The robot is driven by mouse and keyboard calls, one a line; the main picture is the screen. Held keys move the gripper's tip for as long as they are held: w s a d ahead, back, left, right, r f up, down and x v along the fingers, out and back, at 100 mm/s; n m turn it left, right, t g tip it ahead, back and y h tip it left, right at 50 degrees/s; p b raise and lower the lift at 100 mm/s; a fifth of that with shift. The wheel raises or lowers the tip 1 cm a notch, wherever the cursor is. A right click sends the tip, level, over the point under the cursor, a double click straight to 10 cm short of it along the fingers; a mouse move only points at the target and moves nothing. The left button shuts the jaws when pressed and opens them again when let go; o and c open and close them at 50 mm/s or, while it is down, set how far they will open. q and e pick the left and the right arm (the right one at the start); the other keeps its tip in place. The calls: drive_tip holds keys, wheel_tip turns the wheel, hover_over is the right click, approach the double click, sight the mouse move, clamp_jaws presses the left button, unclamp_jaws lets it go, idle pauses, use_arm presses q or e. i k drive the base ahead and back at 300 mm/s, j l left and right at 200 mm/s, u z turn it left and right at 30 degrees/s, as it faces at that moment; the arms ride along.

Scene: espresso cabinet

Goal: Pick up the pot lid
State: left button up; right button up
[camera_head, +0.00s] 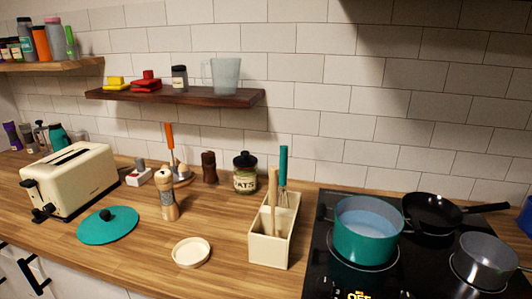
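The pot lid (108,228) is a flat teal disc with a black round knob (105,214) on top. It lies knob up on the wooden counter, in front of the toaster, near the counter's front edge. A teal pot (366,247) stands without a lid on the black stove at the right. It looks light blue inside. Neither of my grippers shows in the head view.
A cream toaster (69,178) stands just behind the lid. A pepper mill (167,194), a small cream dish (190,252) and a cream utensil holder (270,248) stand to the right. A black pan (433,212) and a grey pot (484,262) are on the stove.

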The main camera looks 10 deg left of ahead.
sight(105, 225)
drive_tip(key=u, duration=1.6)
drive_tip(key=z, duration=2.05)
drive_tip(key=k+j, duration=0.1)
drive_tip(key=j, duration=0.75)
drive_tip(key=k+j+z, duration=0.1)
drive_tip(key=j, duration=0.35)
drive_tip(key=k+j, duration=0.15)
drive_tip(key=j, duration=0.25)
drive_tip(key=k+j, duration=0.1)
drive_tip(key=j, duration=0.35)
drive_tip(key=k+j, duration=0.1)
drive_tip(key=j, duration=0.3)
drive_tip(key=k+j+z, duration=0.1)
drive_tip(key=j, duration=0.35)
drive_tip(key=k+j, duration=0.1)
drive_tip(key=j, duration=0.3)
drive_tip(key=i+j, duration=0.1)
drive_tip(key=i, duration=0.35)
